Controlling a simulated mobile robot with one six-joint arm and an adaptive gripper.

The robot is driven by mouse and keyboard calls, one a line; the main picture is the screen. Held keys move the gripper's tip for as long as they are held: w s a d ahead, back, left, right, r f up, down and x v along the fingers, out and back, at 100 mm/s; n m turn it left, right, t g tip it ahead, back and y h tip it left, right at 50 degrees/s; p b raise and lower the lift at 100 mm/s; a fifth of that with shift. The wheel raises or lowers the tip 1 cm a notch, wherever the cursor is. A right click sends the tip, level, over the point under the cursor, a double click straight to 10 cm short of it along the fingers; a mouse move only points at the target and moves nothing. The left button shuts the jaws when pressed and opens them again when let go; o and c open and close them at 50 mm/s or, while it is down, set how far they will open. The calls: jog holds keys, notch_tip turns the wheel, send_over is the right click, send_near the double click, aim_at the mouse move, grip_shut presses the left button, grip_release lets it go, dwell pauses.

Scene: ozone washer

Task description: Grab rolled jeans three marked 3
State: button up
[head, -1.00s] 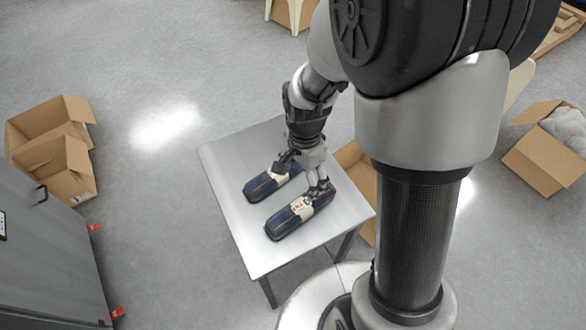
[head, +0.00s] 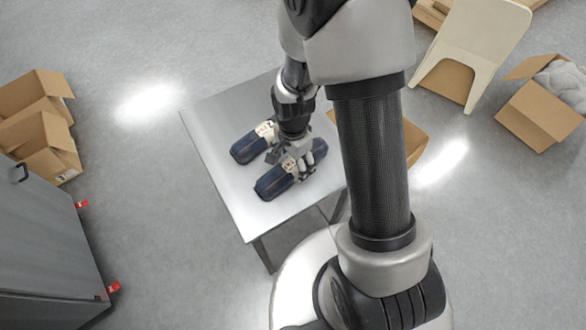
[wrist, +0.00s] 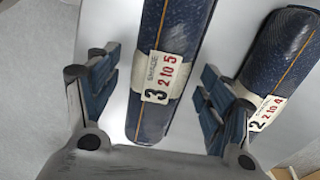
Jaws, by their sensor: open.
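Two dark blue jeans rolls with paper labels lie side by side on a grey metal table (head: 225,190). In the wrist view, the roll marked 3 (wrist: 167,55) is in the middle, its cream label reading "2 to 5". The roll marked 2 (wrist: 280,50) lies to its right. In the head view, the near roll (head: 270,187) appears to be the one marked 3, with the other roll (head: 244,149) behind it. My gripper (wrist: 160,80) is open, with one finger on each side of the roll marked 3. The right finger is in the gap between the rolls.
Open cardboard boxes (head: 42,150) stand on the floor at left, beside a grey cabinet (head: 45,250) with red feet. A cream chair (head: 480,45) and a box with grey contents (head: 535,115) are at right. Another box (head: 415,140) is just behind the table.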

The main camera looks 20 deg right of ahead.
notch_tip(320, 180, down, 2)
jog(key=shift+f, duration=0.2)
jog(key=shift+c, duration=0.4)
jog(key=c, duration=1.3)
